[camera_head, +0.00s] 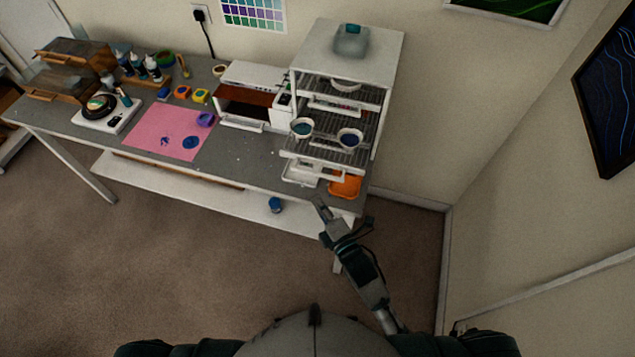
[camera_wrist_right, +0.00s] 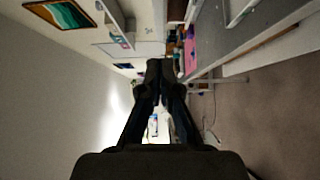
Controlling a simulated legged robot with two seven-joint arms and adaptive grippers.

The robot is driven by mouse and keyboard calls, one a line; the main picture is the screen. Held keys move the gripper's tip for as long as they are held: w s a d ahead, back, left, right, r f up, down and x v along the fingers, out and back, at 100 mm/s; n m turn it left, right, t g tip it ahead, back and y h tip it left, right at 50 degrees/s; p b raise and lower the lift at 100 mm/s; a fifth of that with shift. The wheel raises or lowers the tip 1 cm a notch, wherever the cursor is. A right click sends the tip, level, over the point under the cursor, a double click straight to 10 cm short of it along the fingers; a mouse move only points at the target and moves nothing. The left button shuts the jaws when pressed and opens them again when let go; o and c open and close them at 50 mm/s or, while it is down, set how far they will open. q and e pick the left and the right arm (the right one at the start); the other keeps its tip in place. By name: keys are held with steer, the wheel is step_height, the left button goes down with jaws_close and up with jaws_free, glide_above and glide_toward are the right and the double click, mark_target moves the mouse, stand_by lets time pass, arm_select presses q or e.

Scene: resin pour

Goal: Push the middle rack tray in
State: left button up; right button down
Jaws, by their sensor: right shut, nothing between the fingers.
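The white rack (camera_head: 388,58) stands at the right end of the grey table. Its middle tray (camera_head: 325,143) sticks out of the front and carries a teal-filled cup (camera_head: 302,128) and a dark-blue-filled cup (camera_head: 349,138). An upper tray (camera_head: 340,109) sits above it, and a lower white tray (camera_head: 300,175) shows below. My right gripper (camera_head: 318,203) is in front of the table's front edge, below and apart from the middle tray. Its fingers are together and empty, as the right wrist view (camera_wrist_right: 160,70) also shows. My left gripper is not in view.
An orange container (camera_head: 345,186) sits by the rack's base at the table's front corner. A white box-like machine (camera_head: 253,77) stands left of the rack. A pink mat (camera_head: 165,130) lies further left. A blue object (camera_head: 275,205) is on the lower shelf. The carpet in front is clear.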

mark_target(336, 138)
steer(key=w, duration=0.3)
steer(key=w+d+p, duration=0.1)
steer(key=w, duration=0.1)
steer(key=shift+w, duration=0.4)
steer(key=shift+w+a, duration=0.15)
steer(key=shift+a, duration=0.4)
steer(key=w+d, duration=0.1)
steer(key=w, duration=0.1)
steer(key=w+d, duration=0.1)
steer(key=w, duration=0.1)
steer(key=w+d, duration=0.1)
steer(key=w, duration=0.1)
steer(key=shift+w, duration=0.2)
steer(key=w+d+b, duration=0.1)
steer(key=w, duration=0.2)
steer(key=w+d+b, duration=0.1)
steer(key=w, duration=0.2)
steer(key=w+d+b, duration=0.1)
steer(key=w, duration=0.3)
steer(key=shift+f, duration=0.1)
steer(key=shift+w, duration=0.3)
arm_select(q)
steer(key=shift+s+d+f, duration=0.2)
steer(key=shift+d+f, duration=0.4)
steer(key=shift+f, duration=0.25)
arm_select(e)
steer(key=shift+d+r, duration=0.2)
steer(key=shift+r, duration=0.1)
